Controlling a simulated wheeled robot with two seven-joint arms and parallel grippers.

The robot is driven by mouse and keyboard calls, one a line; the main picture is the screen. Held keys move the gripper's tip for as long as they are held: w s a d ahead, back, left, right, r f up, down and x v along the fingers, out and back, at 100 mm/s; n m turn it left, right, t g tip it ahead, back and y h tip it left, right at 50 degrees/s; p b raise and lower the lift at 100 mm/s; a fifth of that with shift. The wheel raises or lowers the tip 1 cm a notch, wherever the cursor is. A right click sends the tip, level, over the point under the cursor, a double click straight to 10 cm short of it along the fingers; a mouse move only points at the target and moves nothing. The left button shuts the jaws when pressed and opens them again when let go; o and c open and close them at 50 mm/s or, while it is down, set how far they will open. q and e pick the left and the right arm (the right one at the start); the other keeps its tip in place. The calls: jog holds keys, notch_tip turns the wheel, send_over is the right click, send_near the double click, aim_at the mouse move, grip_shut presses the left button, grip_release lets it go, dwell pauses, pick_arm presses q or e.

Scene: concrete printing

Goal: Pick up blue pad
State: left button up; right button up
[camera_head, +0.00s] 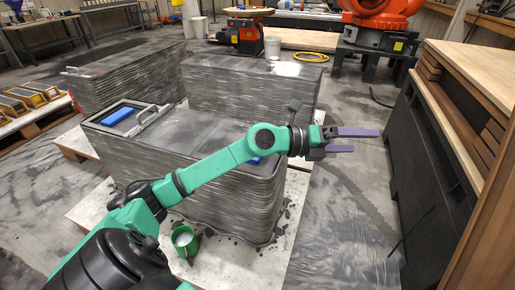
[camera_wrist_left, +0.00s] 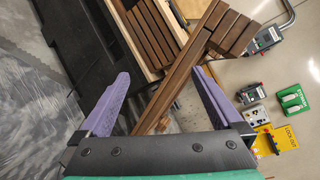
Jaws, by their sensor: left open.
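A blue pad (camera_head: 117,116) lies at the left end of the top of the near grey layered concrete block (camera_head: 185,125), beside a grey metal handle. A second blue patch (camera_head: 255,160) shows on that block just below my left arm, which hides part of it. My left gripper (camera_head: 360,140) has purple fingers, spread apart and empty. It is out past the block's right end, well away from the blue pad. In the left wrist view my left gripper (camera_wrist_left: 163,90) has nothing between its fingers, and no blue pad shows there. My right gripper is not in view.
Two more layered blocks stand behind, one at the back left (camera_head: 120,80) and one at the centre (camera_head: 250,90). A black bench with stacked wooden boards (camera_head: 455,90) stands close on the right. An orange machine (camera_head: 380,10) is at the back.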

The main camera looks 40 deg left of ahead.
pick_arm(q)
jog(key=a+f+m+g+y, duration=0.1)
jog(key=a+f+g+y, duration=0.2)
jog(key=a, duration=0.6)
jog(key=a+f+g+y, duration=0.1)
jog(key=a+f+y, duration=0.3)
jog(key=a+y, duration=0.3)
jog(key=s+a+n+g+y, duration=0.2)
jog(key=s+a+g+y, duration=0.1)
jog(key=a, duration=1.1)
jog(key=x, duration=0.9)
jog(key=b+x, duration=0.1)
jog(key=x, duration=0.3)
jog(key=shift+w+f, duration=0.2)
jog(key=shift+w, duration=0.2)
jog(key=shift+r, duration=0.1)
jog(key=c, duration=1.2)
jog(key=shift+c, duration=0.2)
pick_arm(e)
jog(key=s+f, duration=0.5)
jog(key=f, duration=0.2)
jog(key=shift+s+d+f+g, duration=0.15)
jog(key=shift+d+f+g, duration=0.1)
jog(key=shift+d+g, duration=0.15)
